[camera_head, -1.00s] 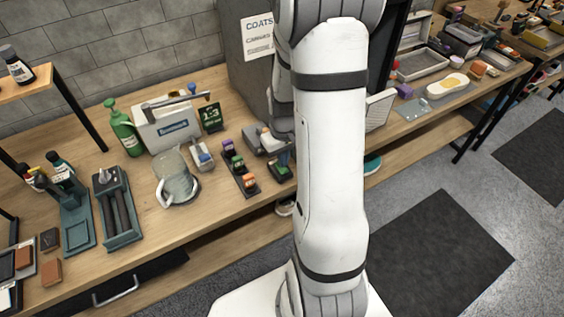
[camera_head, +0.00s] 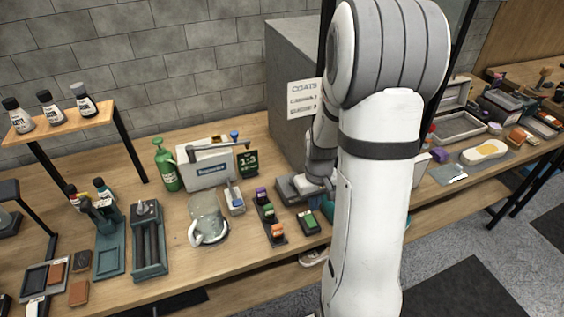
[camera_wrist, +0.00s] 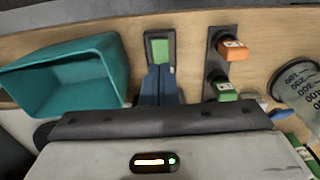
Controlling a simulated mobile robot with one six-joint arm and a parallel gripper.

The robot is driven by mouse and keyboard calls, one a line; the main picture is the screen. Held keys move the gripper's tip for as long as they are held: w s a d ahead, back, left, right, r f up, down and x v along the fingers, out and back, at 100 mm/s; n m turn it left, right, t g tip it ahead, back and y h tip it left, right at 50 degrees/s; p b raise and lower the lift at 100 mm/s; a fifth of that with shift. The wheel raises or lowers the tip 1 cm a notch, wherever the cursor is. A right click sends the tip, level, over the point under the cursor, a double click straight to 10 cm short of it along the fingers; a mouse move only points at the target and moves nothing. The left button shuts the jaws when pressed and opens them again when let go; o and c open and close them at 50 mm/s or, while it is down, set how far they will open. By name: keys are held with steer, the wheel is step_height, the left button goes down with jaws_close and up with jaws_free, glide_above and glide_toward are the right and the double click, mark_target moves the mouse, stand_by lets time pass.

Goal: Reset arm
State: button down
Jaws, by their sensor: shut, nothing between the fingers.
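My gripper (camera_wrist: 160,85) shows in the wrist view as two narrow blue fingers pressed together, shut and empty. It is over the bench, just below a green-topped block on a dark base (camera_wrist: 159,50) in the picture. That block also shows in the head view (camera_head: 308,222). In the head view my white arm stands upright right of centre and hides my fingertips.
A teal bin (camera_wrist: 65,78) is left of my fingers in the wrist view. A rack with orange and green blocks (camera_wrist: 231,50) and a clear jug (camera_wrist: 302,92) are to the right. A grey cabinet (camera_head: 292,85) stands behind my arm. Bare bench (camera_head: 190,285) shows at the front.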

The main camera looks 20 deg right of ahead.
steer(key=s+a+r+t, duration=0.1)
steer(key=s+a+r, duration=0.5)
steer(key=r, duration=0.3)
steer(key=s+a+r+t, duration=0.2)
steer(key=s+a+r, duration=0.4)
steer(key=r, duration=0.4)
steer(key=shift+s, duration=0.45)
